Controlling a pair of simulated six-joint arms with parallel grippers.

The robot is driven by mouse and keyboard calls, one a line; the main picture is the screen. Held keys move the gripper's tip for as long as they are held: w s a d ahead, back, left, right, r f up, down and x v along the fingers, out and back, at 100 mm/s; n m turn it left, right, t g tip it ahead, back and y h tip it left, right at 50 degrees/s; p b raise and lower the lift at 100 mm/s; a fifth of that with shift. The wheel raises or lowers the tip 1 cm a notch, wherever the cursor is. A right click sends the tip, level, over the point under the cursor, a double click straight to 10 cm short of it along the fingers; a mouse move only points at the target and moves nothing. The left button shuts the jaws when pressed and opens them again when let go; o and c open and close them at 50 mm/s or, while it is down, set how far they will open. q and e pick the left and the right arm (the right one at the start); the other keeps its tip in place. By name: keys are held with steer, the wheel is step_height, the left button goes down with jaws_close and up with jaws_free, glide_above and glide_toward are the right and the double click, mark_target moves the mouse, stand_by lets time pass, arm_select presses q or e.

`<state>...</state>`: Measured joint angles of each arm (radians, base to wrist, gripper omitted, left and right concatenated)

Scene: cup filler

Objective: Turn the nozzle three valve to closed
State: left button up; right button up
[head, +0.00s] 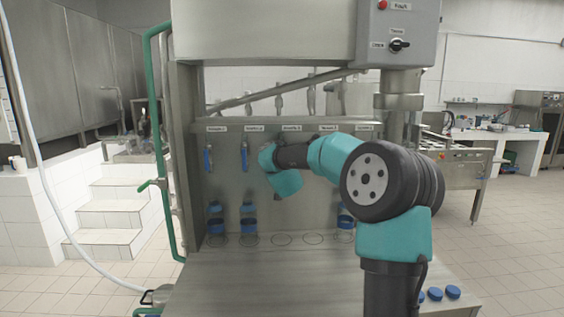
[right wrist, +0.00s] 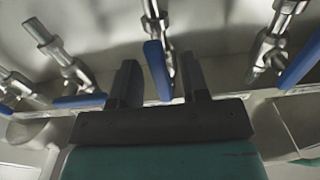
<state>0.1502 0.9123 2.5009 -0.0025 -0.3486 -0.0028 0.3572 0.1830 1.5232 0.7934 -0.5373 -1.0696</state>
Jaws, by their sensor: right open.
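The filler panel (head: 225,190) carries a row of nozzle labels, and the Nozzle 3 label (head: 292,128) is above my right wrist. The valve below that label is hidden behind my right arm in the head view. In the right wrist view my right gripper (right wrist: 160,82) is open, with one dark finger on each side of a blue valve lever (right wrist: 157,66). Small gaps show between lever and fingers. The lever hangs from a metal nozzle valve (right wrist: 154,22). My left gripper is not in view.
Blue levers of nozzle one (head: 207,159) and nozzle two (head: 244,156) hang down at the left. Neighbouring levers (right wrist: 80,101) and (right wrist: 301,62) flank the gripper. Several blue caps (head: 452,292) lie at the front right.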

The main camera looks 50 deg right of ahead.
steer(key=shift+w+d, duration=0.25)
steer(key=shift+w, duration=0.05)
jaws_close()
stand_by(0.3)
